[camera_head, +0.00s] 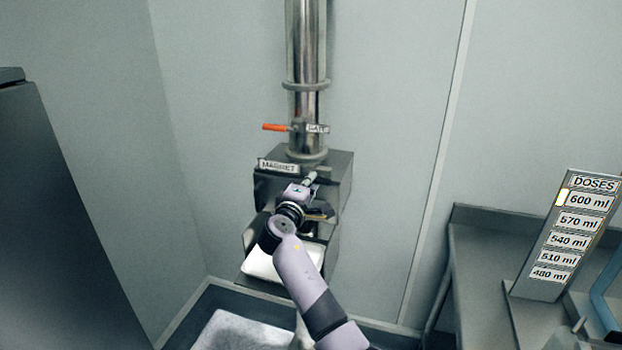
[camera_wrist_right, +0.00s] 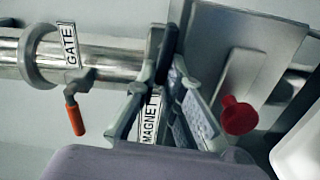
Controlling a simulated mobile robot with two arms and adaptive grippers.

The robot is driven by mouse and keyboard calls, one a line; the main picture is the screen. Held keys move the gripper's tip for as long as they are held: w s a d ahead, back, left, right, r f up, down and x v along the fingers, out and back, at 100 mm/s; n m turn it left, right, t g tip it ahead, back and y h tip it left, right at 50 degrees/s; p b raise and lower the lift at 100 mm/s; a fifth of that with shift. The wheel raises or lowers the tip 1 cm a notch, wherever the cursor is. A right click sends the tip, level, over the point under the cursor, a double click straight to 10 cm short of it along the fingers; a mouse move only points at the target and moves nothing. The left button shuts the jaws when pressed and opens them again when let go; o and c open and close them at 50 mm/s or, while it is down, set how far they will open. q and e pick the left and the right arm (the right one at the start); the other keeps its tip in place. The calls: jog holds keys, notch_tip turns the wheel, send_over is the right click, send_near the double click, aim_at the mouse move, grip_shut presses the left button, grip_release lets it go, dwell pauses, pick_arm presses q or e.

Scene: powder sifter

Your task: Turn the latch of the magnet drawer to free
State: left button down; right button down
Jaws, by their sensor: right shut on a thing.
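The magnet drawer housing (camera_head: 342,165) is a dark metal box below the steel pipe, with a "MAGNET" label (camera_head: 278,166) on its upper front edge. My right gripper (camera_head: 311,180) is at the upper front of the housing, and its wrist hides much of the front. In the right wrist view its two fingers (camera_wrist_right: 166,62) are shut on a dark bar-like part (camera_wrist_right: 167,50), which seems to be the latch. Which way the latch points is hard to tell. A red round knob (camera_wrist_right: 239,116) sits on the housing front, right of the fingers. My left gripper is not in view.
An orange gate lever (camera_head: 274,127) sticks out left from the pipe above, beside the "GATE" label (camera_head: 318,129). A white tray (camera_head: 262,266) is under the housing. A doses rack (camera_head: 548,262) stands on the bench at right. A dark cabinet (camera_head: 60,230) is at left.

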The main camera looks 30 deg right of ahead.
jog(key=shift+a+n, duration=0.1)
jog(key=shift+n, duration=0.4)
jog(key=shift+f, duration=0.15)
jog(key=c, duration=1.7)
grip_release()
jog(key=v, duration=1.2)
